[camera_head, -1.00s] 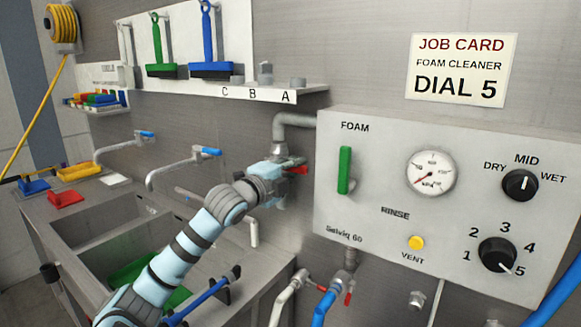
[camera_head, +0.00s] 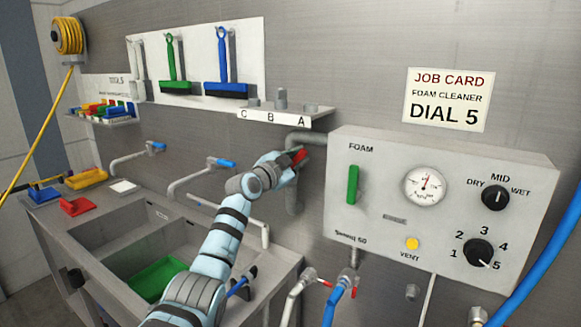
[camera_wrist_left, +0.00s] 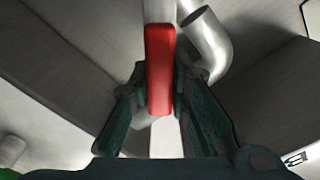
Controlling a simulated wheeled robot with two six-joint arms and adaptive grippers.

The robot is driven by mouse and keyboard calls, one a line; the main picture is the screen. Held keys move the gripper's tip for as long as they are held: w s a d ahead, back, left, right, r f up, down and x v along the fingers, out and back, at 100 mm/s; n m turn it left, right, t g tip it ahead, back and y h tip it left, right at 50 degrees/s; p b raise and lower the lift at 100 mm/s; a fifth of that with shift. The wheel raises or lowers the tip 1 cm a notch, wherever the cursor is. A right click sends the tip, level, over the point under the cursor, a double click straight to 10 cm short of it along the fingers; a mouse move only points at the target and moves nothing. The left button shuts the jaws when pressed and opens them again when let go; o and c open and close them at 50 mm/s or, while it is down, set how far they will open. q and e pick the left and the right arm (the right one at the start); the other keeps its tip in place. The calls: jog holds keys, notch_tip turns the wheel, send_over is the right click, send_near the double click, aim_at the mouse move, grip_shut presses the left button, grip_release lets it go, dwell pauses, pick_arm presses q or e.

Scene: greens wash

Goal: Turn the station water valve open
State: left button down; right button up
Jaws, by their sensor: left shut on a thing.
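The station water valve's red handle (camera_head: 300,157) is on the grey pipe (camera_head: 294,195) at the left side of the foam panel. My left gripper (camera_head: 289,161) is on this handle and covers part of it. In the left wrist view the red handle (camera_wrist_left: 160,70) stands between my two dark fingers, which are shut on it. The pressure gauge (camera_head: 425,186) on the panel has its needle pointing upward. The valve body is mostly hidden behind my gripper. My right gripper is not in view.
The foam panel (camera_head: 375,222) is close on the right of my gripper. A small shelf (camera_head: 262,115) is above it. The sink with a green tray (camera_head: 157,279) and blue-handled taps (camera_head: 221,162) is at left. Two hose taps (camera_head: 322,284) are below the panel.

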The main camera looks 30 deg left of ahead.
pick_arm(q)
jog(key=a+n, duration=0.1)
jog(key=n, duration=0.1)
jog(key=a+r+n, duration=0.1)
jog(key=a+n, duration=0.1)
jog(key=shift+w+r+n, duration=0.1)
jog(key=shift+r+n, duration=0.1)
jog(key=shift+n, duration=0.1)
jog(key=shift+a+r+n+b, duration=0.1)
jog(key=shift+a+n+b, duration=0.2)
jog(key=shift+a+n, duration=0.5)
jog(key=shift+a+r+n+b, duration=0.1)
jog(key=shift+a+n+b, duration=0.25)
jog(key=shift+n, duration=0.65)
jog(key=shift+a, duration=0.1)
jog(key=c, duration=1.5)
grip_release()
jog(key=shift+w, duration=0.1)
jog(key=shift+a, duration=0.1)
send_near(287, 145)
jog(key=s, duration=0.5)
jog(key=shift+s, duration=0.15)
